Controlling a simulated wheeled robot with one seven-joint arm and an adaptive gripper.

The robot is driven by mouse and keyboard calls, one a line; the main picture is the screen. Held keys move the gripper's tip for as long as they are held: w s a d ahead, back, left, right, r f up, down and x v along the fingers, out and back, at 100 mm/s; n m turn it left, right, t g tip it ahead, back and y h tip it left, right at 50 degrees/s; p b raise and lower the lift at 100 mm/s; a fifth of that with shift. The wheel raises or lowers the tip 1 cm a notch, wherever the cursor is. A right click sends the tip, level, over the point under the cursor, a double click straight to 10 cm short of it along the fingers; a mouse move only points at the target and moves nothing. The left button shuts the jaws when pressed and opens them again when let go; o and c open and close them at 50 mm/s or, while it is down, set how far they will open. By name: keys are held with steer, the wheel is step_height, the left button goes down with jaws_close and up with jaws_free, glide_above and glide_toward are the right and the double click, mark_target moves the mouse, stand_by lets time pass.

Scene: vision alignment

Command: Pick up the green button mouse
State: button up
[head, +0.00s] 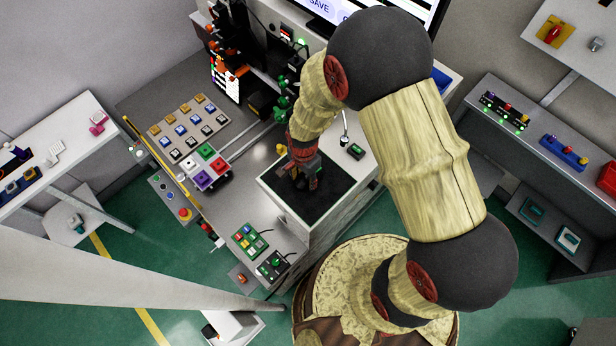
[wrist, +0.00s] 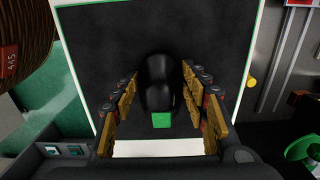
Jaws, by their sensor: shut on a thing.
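The mouse (wrist: 160,85) is a black rounded body with a green button (wrist: 161,120) at its near end, seen in the wrist view. It is over the dark mat (wrist: 90,50) with a light and green border. My gripper (wrist: 159,100) has its two fingers along the mouse's left and right sides and is shut on it. In the head view my gripper (head: 301,172) points down over the same dark mat (head: 322,205); the mouse is hidden there. I cannot tell whether the mouse touches the mat.
A small dark box with a green top (head: 356,151) stands right of the mat. A block of coloured buttons (head: 206,166) and a panel of several keys (head: 187,130) are to the left. Button boxes (head: 250,240) sit near the bench's front edge. A monitor (head: 370,12) stands behind.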

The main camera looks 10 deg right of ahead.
mark_target(304, 178)
steer(key=shift+r, duration=0.15)
steer(key=shift+w+r, duration=0.1)
steer(key=shift+r, duration=0.15)
step_height(304, 178, up, 2)
steer(key=shift+r, duration=0.1)
steer(key=s+a+r+b, duration=0.3)
steer(key=s+a+r, duration=0.2)
steer(key=a+r, duration=0.55)
steer(key=w+d+f+b, duration=0.1)
steer(key=d+f+b, duration=0.1)
steer(key=d+f, duration=0.1)
steer(key=w+d+f+b, duration=0.1)
steer(key=w+d+f, duration=0.1)
steer(key=d+f, duration=0.2)
steer(key=w+d+f+b, duration=0.1)
steer(key=d+f+b, duration=0.1)
steer(key=d+f, duration=0.1)
steer(key=shift+w+d+f+b, duration=0.3)
steer(key=shift+w+f+b, duration=0.05)
steer(key=shift+f, duration=0.3)
steer(key=shift+w+d+f, duration=0.2)
steer(key=shift+d+f, duration=0.1)
steer(key=shift+d, duration=0.2)
steer(key=shift+w+d+f, duration=0.2)
steer(key=shift+d, duration=0.25)
